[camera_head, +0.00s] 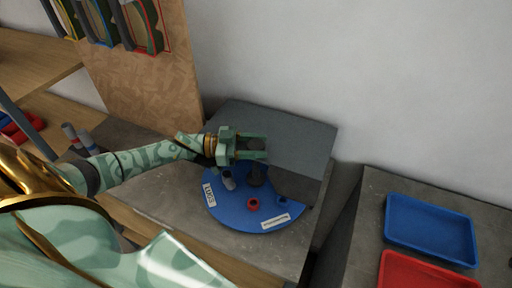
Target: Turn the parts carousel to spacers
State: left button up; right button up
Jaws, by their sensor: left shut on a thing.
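The parts carousel (232,212) is a blue disc on the grey bench, partly covered by a dark grey slanted panel. A white label reading like "LUGS" (209,195) sits at its left edge. Another white label (276,222) at the front right is too small to read. A red ring-like part (253,203) and a grey part (229,181) sit on the disc. My left gripper (258,148) is over the carousel, shut on what looks like its dark upright knob (257,176); the exact contact is hard to see. My right gripper is out of view.
A blue tray (432,230) and a red tray (420,272) lie on a separate bench at right, past a gap. A brown board (140,85) stands at left.

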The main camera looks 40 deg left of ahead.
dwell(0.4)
pick_arm(q)
jog(key=o, duration=1.4)
jog(key=shift+c, duration=0.2)
jog(key=b+v, duration=0.2)
jog(key=v, duration=1.4)
jog(key=shift+a, duration=0.15)
